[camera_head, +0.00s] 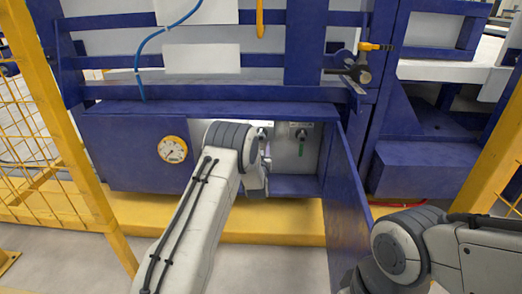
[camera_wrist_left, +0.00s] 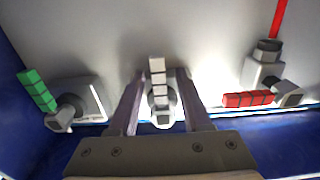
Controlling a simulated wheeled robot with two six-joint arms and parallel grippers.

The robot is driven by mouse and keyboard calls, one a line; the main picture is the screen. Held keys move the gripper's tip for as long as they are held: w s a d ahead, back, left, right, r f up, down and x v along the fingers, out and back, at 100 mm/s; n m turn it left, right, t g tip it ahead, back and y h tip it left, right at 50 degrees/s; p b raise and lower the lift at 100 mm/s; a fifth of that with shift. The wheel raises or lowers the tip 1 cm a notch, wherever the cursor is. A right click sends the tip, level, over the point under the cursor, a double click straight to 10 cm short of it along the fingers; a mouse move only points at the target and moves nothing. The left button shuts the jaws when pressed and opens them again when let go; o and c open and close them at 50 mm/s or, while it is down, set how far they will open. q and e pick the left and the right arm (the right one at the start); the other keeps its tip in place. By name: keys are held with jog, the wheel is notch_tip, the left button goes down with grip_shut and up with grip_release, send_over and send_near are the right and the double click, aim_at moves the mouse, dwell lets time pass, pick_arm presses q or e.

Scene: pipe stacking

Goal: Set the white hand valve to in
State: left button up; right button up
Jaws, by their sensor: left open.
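The white hand valve (camera_wrist_left: 158,72) is in the middle of the left wrist view, its segmented handle pointing up in the picture from a grey body. My left gripper (camera_wrist_left: 160,92) is open, with one finger on each side of the valve and apparent gaps between. In the head view my left arm reaches into the open blue cabinet and hides most of the gripper and the white valve. My right arm shows at the lower right of the head view, but its gripper is out of frame.
A green-handled valve (camera_wrist_left: 37,90) and a red-handled valve (camera_wrist_left: 248,99) flank the white one. The green one also shows in the head view (camera_head: 301,147). The blue cabinet door (camera_head: 347,205) stands open at right. A round gauge (camera_head: 173,149) is left of the opening.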

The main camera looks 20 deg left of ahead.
pick_arm(q)
grip_shut()
dwell(1.4)
